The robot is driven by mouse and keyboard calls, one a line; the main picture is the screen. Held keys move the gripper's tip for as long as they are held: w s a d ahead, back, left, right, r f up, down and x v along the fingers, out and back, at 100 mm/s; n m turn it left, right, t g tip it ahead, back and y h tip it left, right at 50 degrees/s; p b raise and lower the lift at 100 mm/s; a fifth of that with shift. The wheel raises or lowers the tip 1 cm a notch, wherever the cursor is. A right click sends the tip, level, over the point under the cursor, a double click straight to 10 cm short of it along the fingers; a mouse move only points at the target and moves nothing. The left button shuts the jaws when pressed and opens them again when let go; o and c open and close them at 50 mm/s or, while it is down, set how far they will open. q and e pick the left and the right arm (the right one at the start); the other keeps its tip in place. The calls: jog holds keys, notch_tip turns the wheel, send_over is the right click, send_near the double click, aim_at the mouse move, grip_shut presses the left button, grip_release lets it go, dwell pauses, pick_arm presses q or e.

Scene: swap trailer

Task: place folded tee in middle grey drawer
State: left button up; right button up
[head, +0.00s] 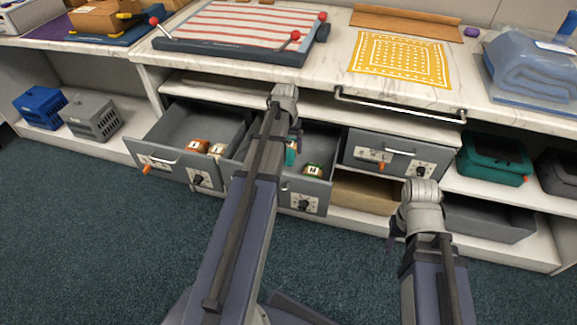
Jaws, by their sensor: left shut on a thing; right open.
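The middle grey drawer (318,144) is pulled open, its left part hidden behind my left arm. A small labelled bundle (313,170) lies inside it. A teal bundle (291,154), seemingly the folded tee, shows beside my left arm at this drawer. My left gripper (291,142) is mostly hidden by its own wrist and appears shut on the teal bundle; I cannot tell whether the bundle touches the drawer floor. My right gripper (392,240) is open, low in front of the shelves and right of the middle drawer; its fingers are partly hidden.
The left grey drawer (165,128) is open with labelled bundles (200,146); the right grey drawer (400,152) looks shut or nearly so.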

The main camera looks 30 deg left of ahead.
aim_at(287, 146)
pick_arm(q)
jog(key=shift+f+b, duration=3.35)
jog(key=shift+f, duration=0.6)
jog(key=shift+f, duration=0.2)
jog(key=o, duration=1.3)
jog(key=shift+o, duration=0.2)
jog(key=shift+r, duration=0.1)
jog(key=r+p, duration=0.4)
jog(key=s+r+p, duration=0.1)
jog(key=r+p, duration=0.7)
jog(key=shift+s+d+r, duration=0.1)
jog(key=shift+s+d, duration=0.05)
jog(key=shift+s, duration=0.1)
